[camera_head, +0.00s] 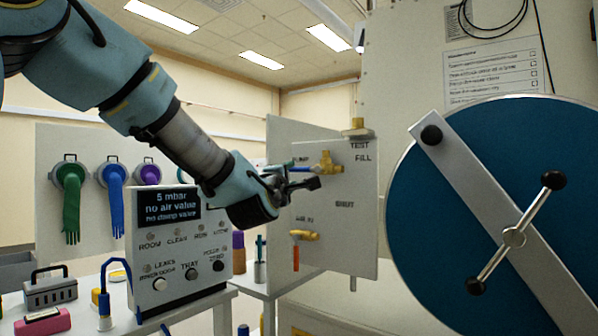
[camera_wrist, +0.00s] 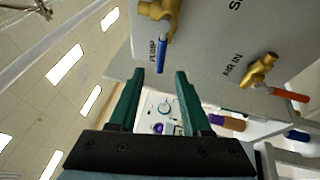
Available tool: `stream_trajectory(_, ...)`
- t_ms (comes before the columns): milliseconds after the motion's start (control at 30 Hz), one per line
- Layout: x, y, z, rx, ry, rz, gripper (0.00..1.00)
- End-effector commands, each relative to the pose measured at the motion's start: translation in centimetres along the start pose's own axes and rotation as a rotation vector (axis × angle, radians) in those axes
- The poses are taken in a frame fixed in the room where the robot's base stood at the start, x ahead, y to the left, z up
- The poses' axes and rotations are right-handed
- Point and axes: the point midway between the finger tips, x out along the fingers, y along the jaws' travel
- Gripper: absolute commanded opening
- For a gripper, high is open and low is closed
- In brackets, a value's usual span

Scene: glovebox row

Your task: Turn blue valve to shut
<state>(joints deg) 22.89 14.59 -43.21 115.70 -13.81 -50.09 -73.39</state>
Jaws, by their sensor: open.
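The blue valve is a brass body (camera_head: 326,164) with a blue lever (camera_head: 299,169) on the upright panel. The lever points left, toward the PUMP label; the SHUT label is lower on the panel. In the wrist view the blue lever (camera_wrist: 161,58) runs down from the brass body (camera_wrist: 157,10), its free end between my fingertips in the picture. My gripper (camera_wrist: 160,76) is open, its green fingers on either side of the lever's end. I cannot tell whether the lever is within their depth. In the head view my gripper (camera_head: 312,184) is close to the lever, partly covering the panel.
A second brass valve (camera_head: 305,235) with an orange-red lever (camera_head: 296,258) sits lower on the panel. A big blue round door (camera_head: 430,230) with a crossbar handle stands right. A control box (camera_head: 165,240) reading "5 mbar, no air valve, no dump valve" stands left. Gloves hang behind it.

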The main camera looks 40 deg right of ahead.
Motion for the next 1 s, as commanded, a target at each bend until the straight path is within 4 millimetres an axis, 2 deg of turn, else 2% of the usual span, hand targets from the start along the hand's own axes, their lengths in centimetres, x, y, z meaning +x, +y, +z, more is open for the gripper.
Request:
stream_trajectory(300,5.7,0.2,0.0,0.000,0.000,-0.003,0.48)
stream_trajectory(500,8.3,0.0,0.0,0.001,0.001,-0.004,0.48)
stream_trajectory(700,9.3,-0.1,-0.1,0.003,0.001,-0.003,0.48)
stream_trajectory(933,9.3,-0.1,-0.1,0.004,0.001,-0.003,0.48)
stream_trajectory(1000,9.3,-0.1,-0.1,0.004,0.001,-0.003,0.42)
